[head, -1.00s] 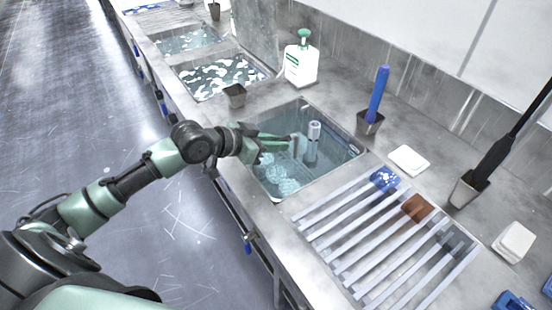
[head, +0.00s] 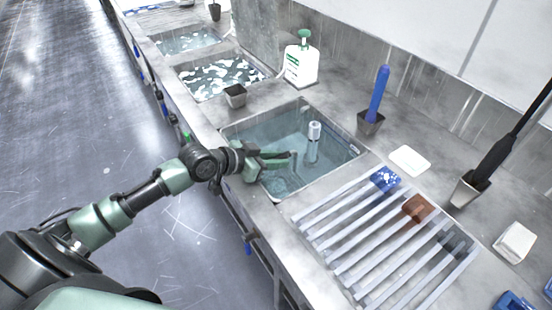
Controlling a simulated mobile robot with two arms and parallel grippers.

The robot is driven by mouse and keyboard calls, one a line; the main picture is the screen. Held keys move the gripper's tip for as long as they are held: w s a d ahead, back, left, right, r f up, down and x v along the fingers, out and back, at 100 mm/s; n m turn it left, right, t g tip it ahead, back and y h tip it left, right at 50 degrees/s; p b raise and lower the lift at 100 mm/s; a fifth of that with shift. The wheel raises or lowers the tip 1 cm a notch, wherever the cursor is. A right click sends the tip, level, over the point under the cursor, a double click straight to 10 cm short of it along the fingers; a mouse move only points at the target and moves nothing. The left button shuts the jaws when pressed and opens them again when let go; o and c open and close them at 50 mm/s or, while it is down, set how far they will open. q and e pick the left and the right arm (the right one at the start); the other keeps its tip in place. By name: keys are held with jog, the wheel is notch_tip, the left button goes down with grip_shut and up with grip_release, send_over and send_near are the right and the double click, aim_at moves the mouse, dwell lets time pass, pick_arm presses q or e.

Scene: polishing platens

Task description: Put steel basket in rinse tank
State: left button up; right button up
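The nearest tank (head: 345,165) is a steel basin of clear, bluish water set into the counter; I take it for the rinse tank. A pale upright cylinder (head: 314,131) stands in it. My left gripper (head: 288,160) reaches in from the left, over the tank's near-left edge, with its green fingers pointing right above or at the water. I cannot tell how far apart the fingertips are. I cannot make out a steel basket; faint pale shapes (head: 281,186) show in the water below the gripper. My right gripper is not in view.
A slatted rack (head: 345,240) with blue, brown and grey blocks lies right of the tank. A small dark cup (head: 235,96), white pump bottle (head: 301,64) and blue-handled tool (head: 378,92) stand around it. Foamy tanks (head: 215,78) lie further back.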

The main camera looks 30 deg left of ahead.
pick_arm(q)
jog(key=shift+o, duration=0.6)
jog(key=shift+r, duration=0.1)
jog(key=shift+r, duration=0.1)
jog(key=v, duration=0.9)
jog(key=shift+s+a, duration=0.1)
jog(key=shift+s, duration=0.1)
jog(key=shift+s+a+r+p, duration=0.3)
jog(key=shift+s+a+p, duration=0.1)
jog(key=shift+s, duration=0.1)
jog(key=shift+s+a+r, duration=0.2)
jog(key=shift+s+r, duration=0.15)
jog(key=shift+s, duration=0.1)
